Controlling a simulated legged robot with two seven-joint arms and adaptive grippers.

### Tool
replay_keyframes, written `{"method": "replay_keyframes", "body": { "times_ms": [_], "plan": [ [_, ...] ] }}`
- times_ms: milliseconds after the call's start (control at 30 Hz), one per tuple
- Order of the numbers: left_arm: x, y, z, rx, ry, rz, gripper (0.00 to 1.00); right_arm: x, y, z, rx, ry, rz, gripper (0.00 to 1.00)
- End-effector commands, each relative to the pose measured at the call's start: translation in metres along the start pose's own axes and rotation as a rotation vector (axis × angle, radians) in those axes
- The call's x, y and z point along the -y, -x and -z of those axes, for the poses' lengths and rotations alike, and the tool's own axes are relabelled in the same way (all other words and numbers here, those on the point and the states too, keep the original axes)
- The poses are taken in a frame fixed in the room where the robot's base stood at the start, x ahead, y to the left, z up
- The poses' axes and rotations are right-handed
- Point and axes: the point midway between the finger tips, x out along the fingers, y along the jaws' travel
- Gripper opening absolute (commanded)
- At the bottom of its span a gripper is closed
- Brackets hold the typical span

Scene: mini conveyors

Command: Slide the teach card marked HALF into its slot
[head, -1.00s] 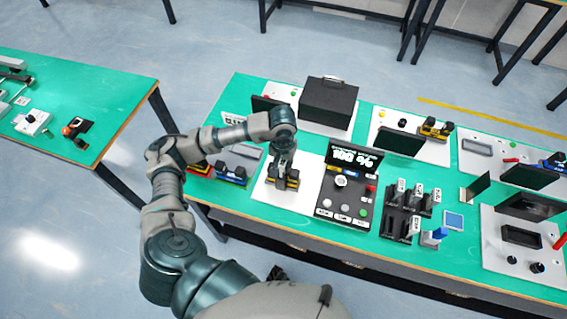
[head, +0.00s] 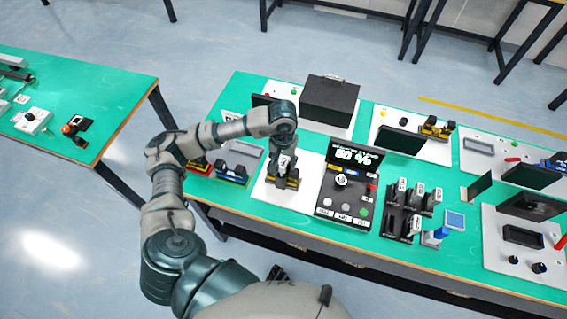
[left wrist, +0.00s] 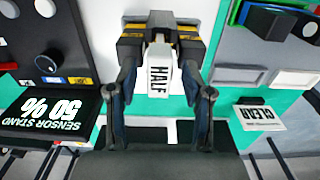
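The HALF teach card (left wrist: 160,75) is white with black lettering. It stands upright at a black and yellow holder (left wrist: 160,35) on a white panel, and its lower end is hidden. In the left wrist view the fingers of my left gripper (left wrist: 160,68) are spread on either side of the card, with gaps showing. In the head view my left gripper (head: 284,172) hangs over the same holder, and the card's label shows beneath the wrist. The display (head: 352,155) beside it reads 50 %; the wrist view adds SENSOR STAND (left wrist: 50,115). My right gripper is not in view.
A black control panel (head: 330,205) with buttons lies just right of the holder. A rack of labelled cards (head: 405,210) stands further right; a CLEAR card (left wrist: 262,115) shows in the wrist view. A black box (head: 328,100) stands behind. Blue-topped pieces (head: 231,173) lie left.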

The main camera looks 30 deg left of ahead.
Motion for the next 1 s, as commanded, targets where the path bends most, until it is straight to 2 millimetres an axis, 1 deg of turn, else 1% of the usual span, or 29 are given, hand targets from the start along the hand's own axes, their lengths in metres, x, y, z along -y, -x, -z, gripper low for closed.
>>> {"method": "replay_keyframes", "body": {
  "times_ms": [33, 200, 300, 400, 500, 600, 1000],
  "plan": [
    [0.000, 0.012, 0.001, -0.006, -0.001, -0.002, 0.50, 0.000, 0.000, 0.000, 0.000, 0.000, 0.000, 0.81],
    [0.000, 0.052, 0.001, -0.006, 0.000, -0.002, 0.50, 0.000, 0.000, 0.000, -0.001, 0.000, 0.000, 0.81],
    [0.000, 0.072, 0.001, -0.005, -0.001, -0.002, 0.50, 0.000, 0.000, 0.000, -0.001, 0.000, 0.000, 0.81],
    [0.000, 0.087, 0.001, -0.004, 0.000, -0.001, 0.50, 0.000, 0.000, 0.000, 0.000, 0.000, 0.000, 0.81],
    [0.000, 0.095, 0.001, -0.003, 0.000, -0.001, 0.50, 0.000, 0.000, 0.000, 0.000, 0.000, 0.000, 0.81],
    [0.000, 0.099, 0.001, -0.001, -0.001, -0.001, 0.50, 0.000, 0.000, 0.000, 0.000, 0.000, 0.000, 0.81],
    [0.001, 0.099, 0.000, 0.000, 0.000, -0.001, 0.50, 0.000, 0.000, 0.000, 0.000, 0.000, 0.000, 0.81]
  ]
}}
